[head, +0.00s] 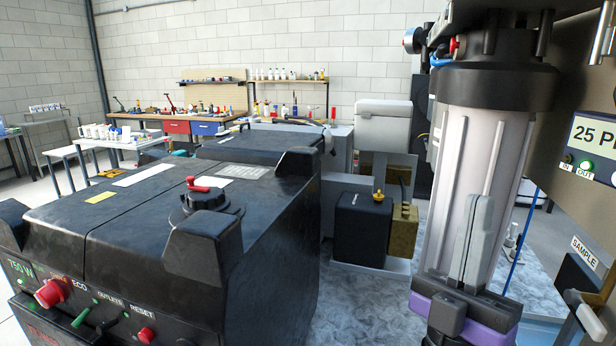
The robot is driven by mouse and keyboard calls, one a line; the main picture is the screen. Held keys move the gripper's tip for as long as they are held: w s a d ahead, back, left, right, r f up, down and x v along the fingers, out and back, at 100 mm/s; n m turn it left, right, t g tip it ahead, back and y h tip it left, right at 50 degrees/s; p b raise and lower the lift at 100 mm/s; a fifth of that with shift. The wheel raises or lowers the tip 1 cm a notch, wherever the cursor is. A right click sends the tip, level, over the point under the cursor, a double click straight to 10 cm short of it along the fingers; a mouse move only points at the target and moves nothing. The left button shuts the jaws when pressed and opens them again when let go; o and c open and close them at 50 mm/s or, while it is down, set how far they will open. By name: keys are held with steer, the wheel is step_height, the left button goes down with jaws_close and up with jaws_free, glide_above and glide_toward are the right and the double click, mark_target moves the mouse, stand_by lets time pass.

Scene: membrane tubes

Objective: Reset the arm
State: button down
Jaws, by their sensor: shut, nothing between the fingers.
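My gripper (483,202) is at the lower right of the head view, with a purple and black body and grey fingers pointing up. The fingers are together, with nothing between them. It stands in front of a clear filter housing (501,150) with a black cap and hides part of its lower end. I cannot tell whether the gripper touches the housing. The rest of the arm is mostly out of view below.
A large black machine (130,215) with a red knob and switches fills the left foreground. A dark panel with a lit display (597,140) is close at the right. A small black and brass unit (362,228) stands behind. Workbenches (190,118) line the far wall.

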steer(key=s+f+n+g+y, duration=0.1)
steer(key=s+f+g+y, duration=0.1)
steer(key=s+f+y, duration=0.45)
steer(key=s+f+n+g+y, duration=0.1)
steer(key=f+g+y, duration=0.25)
steer(key=f, duration=0.55)
steer(key=s+f+g+y, duration=0.2)
steer(key=s+f+y, duration=0.1)
steer(key=f+y, duration=0.3)
steer(key=s+f+m+g+h, duration=0.2)
steer(key=s+f+g, duration=0.2)
steer(key=s, duration=0.6)
steer(key=s+d+f+m+g+h, duration=0.1)
steer(key=s+f+g, duration=0.3)
steer(key=s+f, duration=0.5)
steer(key=shift+s+f+m+h, duration=0.25)
steer(key=shift+s+m+h, duration=0.25)
steer(key=shift+s, duration=0.55)
